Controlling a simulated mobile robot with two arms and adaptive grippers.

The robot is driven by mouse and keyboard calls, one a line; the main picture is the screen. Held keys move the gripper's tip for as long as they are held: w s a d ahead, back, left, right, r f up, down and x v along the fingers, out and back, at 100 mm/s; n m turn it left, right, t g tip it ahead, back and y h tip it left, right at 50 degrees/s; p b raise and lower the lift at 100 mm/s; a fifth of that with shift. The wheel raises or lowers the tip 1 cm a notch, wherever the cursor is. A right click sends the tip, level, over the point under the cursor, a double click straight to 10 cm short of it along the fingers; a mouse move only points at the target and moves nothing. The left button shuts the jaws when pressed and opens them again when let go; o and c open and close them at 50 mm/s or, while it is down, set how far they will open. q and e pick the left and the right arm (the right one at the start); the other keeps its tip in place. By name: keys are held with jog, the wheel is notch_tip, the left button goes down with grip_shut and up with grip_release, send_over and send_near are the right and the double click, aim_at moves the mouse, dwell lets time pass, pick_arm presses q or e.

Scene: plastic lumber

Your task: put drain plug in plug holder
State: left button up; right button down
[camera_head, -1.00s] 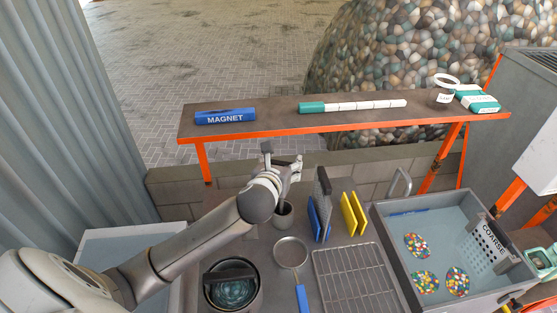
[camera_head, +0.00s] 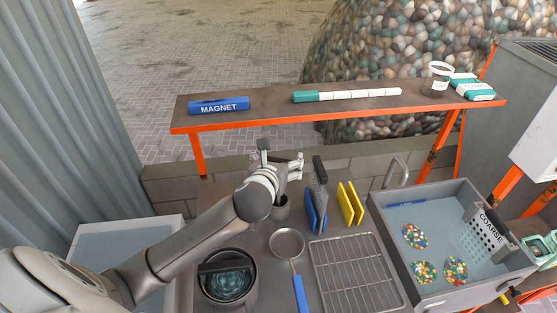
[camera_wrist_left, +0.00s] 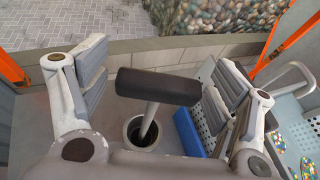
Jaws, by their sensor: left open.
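In the left wrist view, a plug with a dark T-shaped handle (camera_wrist_left: 158,86) and a pale metal stem stands between my fingers. Its stem runs down into the mouth of a round grey cup (camera_wrist_left: 131,134), apparently the plug holder; its lower end is hidden inside. The cup also shows in the head view (camera_head: 281,209), just below my gripper. My left gripper (camera_head: 280,158) is open, with its fingers spread on both sides of the handle and a gap at each side. In the left wrist view, the gripper (camera_wrist_left: 160,95) holds nothing. My right gripper is out of view.
A blue board (camera_head: 316,218) and yellow boards (camera_head: 351,205) stand right of the cup. A pan (camera_head: 287,243), wire rack (camera_head: 355,275) and dark pot (camera_head: 229,302) lie nearer. A grey tub (camera_head: 440,220) is at right. An orange-edged shelf (camera_head: 270,112) stands behind.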

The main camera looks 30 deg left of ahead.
pick_arm(q)
jog(key=b+v, duration=0.1)
jog(key=v, duration=1.1)
